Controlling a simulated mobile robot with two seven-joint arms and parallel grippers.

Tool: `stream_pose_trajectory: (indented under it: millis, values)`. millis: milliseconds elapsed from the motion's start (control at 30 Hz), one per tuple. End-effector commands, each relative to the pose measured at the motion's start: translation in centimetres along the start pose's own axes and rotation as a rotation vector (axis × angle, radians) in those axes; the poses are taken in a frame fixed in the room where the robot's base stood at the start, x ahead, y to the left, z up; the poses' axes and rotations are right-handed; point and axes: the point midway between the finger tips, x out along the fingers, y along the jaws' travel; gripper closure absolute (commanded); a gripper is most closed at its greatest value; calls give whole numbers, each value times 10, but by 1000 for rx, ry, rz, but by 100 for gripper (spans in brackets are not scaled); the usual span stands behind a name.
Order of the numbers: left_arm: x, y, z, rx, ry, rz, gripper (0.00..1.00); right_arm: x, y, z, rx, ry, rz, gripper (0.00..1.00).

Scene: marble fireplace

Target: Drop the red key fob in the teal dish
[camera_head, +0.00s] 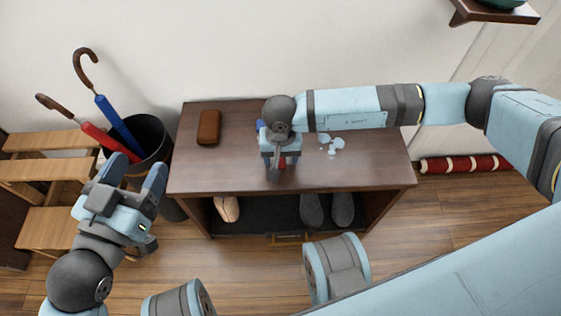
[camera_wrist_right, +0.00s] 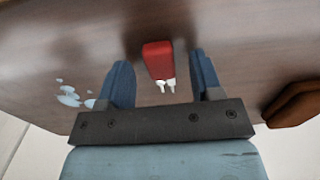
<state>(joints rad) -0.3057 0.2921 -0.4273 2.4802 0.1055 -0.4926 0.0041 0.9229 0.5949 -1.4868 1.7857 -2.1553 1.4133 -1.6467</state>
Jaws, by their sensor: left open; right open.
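The red key fob (camera_wrist_right: 158,58) lies on the dark wooden bench top, with small white keys at its near end. In the head view only a bit of red shows below my right gripper. My right gripper (camera_head: 281,161) is open over the bench; in the right wrist view its fingers stand apart on either side of the fob. I cannot tell whether they touch it. My left gripper (camera_head: 131,176) is open and empty at the left, off the bench. A teal object (camera_head: 505,3), likely the dish, sits on a wall shelf, cut off by the top edge.
The bench (camera_head: 230,178) also bears a brown case (camera_head: 209,127) and pale blue patches (camera_head: 331,145); shoes stand beneath. An umbrella stand (camera_head: 151,137) and stepped wooden rack (camera_head: 40,168) are at left. The wall shelf (camera_head: 490,14) is high right, above a red roll (camera_head: 465,164).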

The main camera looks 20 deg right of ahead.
Motion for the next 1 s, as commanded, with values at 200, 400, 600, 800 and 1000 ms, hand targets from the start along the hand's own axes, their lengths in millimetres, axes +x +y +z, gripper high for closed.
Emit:
stream_pose_trajectory:
  millis: [200, 400, 600, 800, 1000]
  values:
    - [3, -6, -9, 54, 32, 2, 36, 5, 0, 0, 0, 2, -1, 40]
    - [2, -5, -7, 46, 25, 2, 36, 5, 0, 0, 0, 2, -1, 73]
    - [0, -3, -3, 29, 16, -1, 36, 5, 0, 0, 0, 1, -1, 98]
    - [1, -2, -5, 20, 18, -3, 36, 2, 0, 0, 0, 2, -1, 98]
    - [1, -1, -15, -14, 1, 6, 36, -28, 0, -1, -1, 4, -1, 98]
